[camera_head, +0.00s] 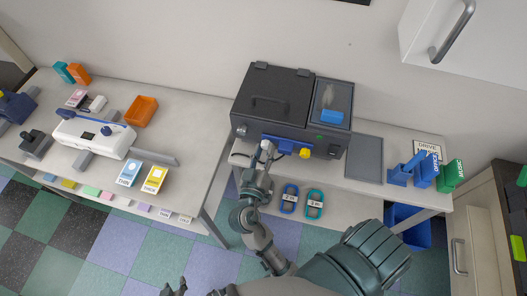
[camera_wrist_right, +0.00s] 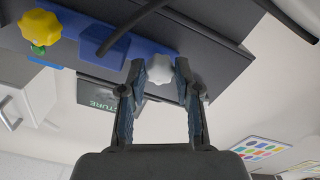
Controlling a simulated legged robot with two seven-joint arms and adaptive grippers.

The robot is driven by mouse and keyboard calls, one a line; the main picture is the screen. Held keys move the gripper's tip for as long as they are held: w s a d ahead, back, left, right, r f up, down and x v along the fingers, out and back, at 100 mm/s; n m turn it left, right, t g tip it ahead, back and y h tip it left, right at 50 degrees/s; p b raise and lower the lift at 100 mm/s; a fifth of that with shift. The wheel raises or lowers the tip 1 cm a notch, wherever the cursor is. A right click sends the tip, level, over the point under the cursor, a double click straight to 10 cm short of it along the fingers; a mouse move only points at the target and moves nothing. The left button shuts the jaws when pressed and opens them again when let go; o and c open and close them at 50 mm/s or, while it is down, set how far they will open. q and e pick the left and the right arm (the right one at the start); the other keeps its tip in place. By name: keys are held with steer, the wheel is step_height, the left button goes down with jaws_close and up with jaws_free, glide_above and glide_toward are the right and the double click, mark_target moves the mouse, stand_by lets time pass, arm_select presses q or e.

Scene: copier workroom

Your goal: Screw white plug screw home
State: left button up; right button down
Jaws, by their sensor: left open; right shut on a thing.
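The white plug screw (camera_wrist_right: 160,70) shows in the right wrist view as a pale lobed knob at the edge of a blue panel (camera_wrist_right: 135,42). My right gripper (camera_wrist_right: 161,78) is shut on it, one finger on each side. How deep the screw sits cannot be told. My left gripper (camera_head: 174,287) is open and empty at the bottom edge, over the floor, far from the machine.
A yellow knob (camera_head: 305,153) sits right of my right gripper on the machine front. Teal and blue loops (camera_head: 314,204) lie on the shelf below. Blue and green holders (camera_head: 425,172) stand at right.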

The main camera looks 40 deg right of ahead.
steer(key=shift+f, duration=0.1)
steer(key=c, duration=1.2)
jaws_free()
steer(key=shift+o, duration=0.5)
steer(key=shift+w, duration=0.15)
